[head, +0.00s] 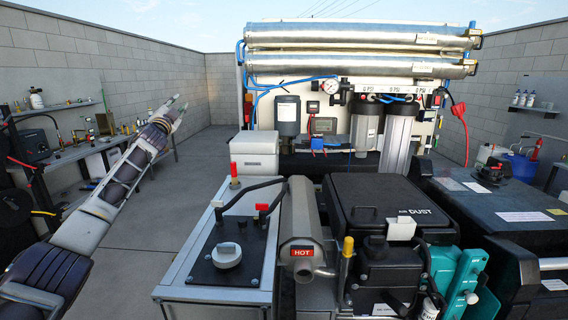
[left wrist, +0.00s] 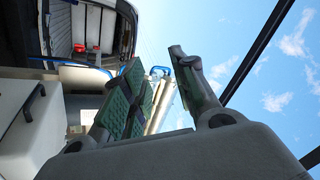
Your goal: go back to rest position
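My left arm reaches up from the lower left of the head view. Its left gripper (head: 178,104) is raised in the air, left of the membrane unit and apart from it. In the left wrist view the gripper (left wrist: 156,60) has two green-padded fingers with a clear gap between them and nothing held. My right arm and gripper are not in the head view. Two long silver membrane tubes lie level across the top of the unit, an upper tube (head: 350,36) and a lower tube (head: 350,67).
A dark case (head: 490,215) is at the right. A workbench (head: 90,150) with small items runs along the left wall. The floor (head: 190,180) between is clear.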

